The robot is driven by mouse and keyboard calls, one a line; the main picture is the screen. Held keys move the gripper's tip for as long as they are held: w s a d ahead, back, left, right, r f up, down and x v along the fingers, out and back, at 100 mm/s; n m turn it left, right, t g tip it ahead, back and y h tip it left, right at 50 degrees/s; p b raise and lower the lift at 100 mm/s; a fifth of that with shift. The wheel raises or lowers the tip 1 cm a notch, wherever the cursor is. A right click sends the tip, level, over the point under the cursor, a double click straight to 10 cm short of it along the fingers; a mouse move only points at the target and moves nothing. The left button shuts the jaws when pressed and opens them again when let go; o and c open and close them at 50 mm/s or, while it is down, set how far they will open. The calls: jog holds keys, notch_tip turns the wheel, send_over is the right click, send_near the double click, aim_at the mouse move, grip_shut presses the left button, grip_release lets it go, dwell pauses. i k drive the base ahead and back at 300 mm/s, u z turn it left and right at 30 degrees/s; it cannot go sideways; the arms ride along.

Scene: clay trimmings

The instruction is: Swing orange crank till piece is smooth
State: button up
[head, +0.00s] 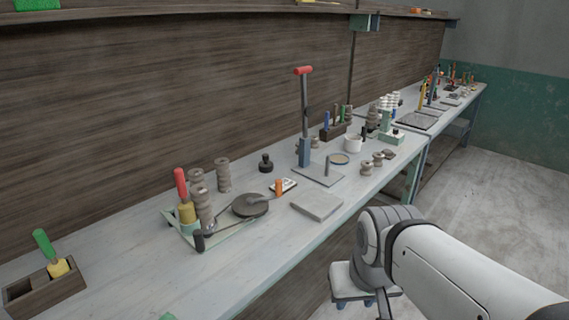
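The orange crank handle (278,187) stands upright at the end of a short grey arm on a round dark grey disc (243,211). The disc lies flat on the workbench (130,262), left of the middle. No separate piece can be made out on the disc, and its surface is too small to judge for smoothness. My white arm comes in from the lower right, in front of the bench. My gripper does not show, and nothing of mine touches the crank.
A tray (222,235) with clay cylinders and a red-handled tool stands left of the disc. A grey slab (317,205) lies to its right, and a red-topped lever press (304,150) rises behind. A stool (347,281) stands below. The front left bench is mostly clear.

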aim_at(244, 206)
jog(key=z, duration=0.05)
jog(key=i, duration=0.85)
jog(key=u, duration=0.35)
